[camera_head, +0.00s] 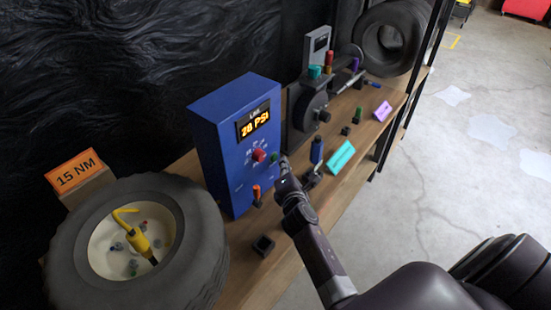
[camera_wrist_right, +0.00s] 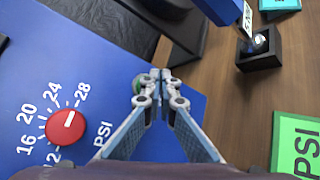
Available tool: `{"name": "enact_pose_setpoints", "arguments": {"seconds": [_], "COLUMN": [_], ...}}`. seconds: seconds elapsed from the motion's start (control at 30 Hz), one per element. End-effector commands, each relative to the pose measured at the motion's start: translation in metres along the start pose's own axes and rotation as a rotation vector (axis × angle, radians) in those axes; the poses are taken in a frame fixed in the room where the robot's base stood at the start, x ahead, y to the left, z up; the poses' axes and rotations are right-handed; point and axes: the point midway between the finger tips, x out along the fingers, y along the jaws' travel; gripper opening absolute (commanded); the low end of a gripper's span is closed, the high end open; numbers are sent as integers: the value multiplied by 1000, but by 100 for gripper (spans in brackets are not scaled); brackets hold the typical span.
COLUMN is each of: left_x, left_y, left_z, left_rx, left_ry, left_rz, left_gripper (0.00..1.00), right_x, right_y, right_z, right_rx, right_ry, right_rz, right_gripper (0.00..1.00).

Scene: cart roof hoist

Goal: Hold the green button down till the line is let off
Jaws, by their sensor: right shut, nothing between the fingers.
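The blue box (camera_head: 235,150) stands on the wooden shelf, and its lit display (camera_head: 254,122) reads "LINE 28 PSI". The green button (camera_head: 274,158) is on its front, right of the red knob (camera_head: 259,155). In the right wrist view the red knob (camera_wrist_right: 66,127) sits in a printed dial. Its white mark points up and right, toward the 28 side. My right gripper (camera_head: 284,163) is shut and empty at the button. In the wrist view its closed fingertips (camera_wrist_right: 160,78) partly hide the green button (camera_wrist_right: 137,86). I cannot tell whether they press it. My left gripper is out of view.
A tyre (camera_head: 204,245) with a yellow-handled hook tool (camera_head: 139,241) stands at the left by a "15 NM" sign (camera_head: 75,170). A blue-handled tool (camera_head: 317,150) and a teal sign (camera_head: 341,157) are right of my gripper. A dark machine (camera_head: 305,112) stands behind.

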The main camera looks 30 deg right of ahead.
Motion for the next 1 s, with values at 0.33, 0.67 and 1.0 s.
{"name": "enact_pose_setpoints", "arguments": {"seconds": [0.33, 0.67, 1.0], "left_x": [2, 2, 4], "left_y": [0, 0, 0], "left_z": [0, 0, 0], "left_rx": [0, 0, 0], "left_ry": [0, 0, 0], "left_rz": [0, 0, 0], "left_gripper": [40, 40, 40], "right_x": [5, 6, 8], "right_y": [4, 4, 6], "right_z": [-4, -4, -6], "right_rx": [0, 0, 0], "right_ry": [0, 0, 0], "right_rz": [0, 0, 1], "right_gripper": [0, 0, 0]}}
